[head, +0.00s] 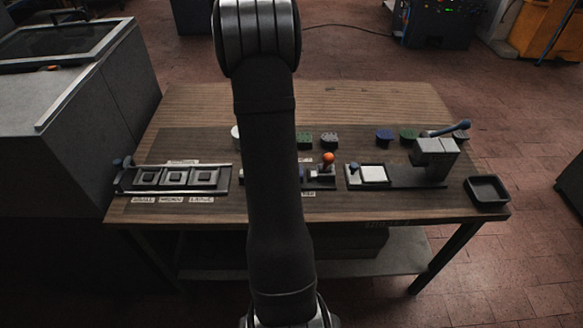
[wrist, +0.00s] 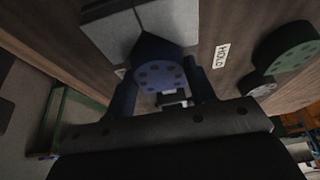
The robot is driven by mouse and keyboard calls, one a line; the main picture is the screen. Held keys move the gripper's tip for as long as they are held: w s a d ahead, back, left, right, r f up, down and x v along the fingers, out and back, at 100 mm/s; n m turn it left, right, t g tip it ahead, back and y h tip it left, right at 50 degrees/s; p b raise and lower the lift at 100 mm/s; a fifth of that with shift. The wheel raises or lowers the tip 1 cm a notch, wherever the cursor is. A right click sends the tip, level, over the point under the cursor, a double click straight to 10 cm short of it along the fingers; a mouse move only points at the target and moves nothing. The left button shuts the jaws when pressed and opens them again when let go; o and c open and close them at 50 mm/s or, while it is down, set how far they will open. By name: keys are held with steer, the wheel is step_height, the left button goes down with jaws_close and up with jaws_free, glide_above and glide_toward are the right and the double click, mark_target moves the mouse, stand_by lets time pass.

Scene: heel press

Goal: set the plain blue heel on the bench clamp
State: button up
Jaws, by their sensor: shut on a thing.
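My gripper (wrist: 163,88) is shut on a blue heel (wrist: 160,74) whose facing side carries a ring of dark dots, so it does not look plain. In the head view my arm hides the gripper and this heel. Another blue heel (head: 384,135), which looks plain, stands at the back right of the bench. A fixture with an orange-knobbed lever (head: 328,158), probably the bench clamp, stands mid-bench, partly behind my arm. In the wrist view pale grey blocks (wrist: 184,18) lie behind the held heel; I cannot tell whether they touch.
Dotted green (head: 304,139) and grey (head: 329,138) heels stand behind the lever fixture. A plain-looking green heel (head: 408,134) stands beside the plain blue one. A press (head: 435,158) and black tray (head: 487,191) are at right. A rack with three square places (head: 176,178) is at left.

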steer(key=o, duration=1.3)
steer(key=shift+f, duration=0.1)
steer(key=v, duration=1.7)
steer(key=shift+a+r, duration=0.15)
steer(key=shift+r, duration=0.05)
steer(key=x, duration=1.7)
steer(key=shift+f, duration=0.2)
steer(key=shift+r, duration=0.15)
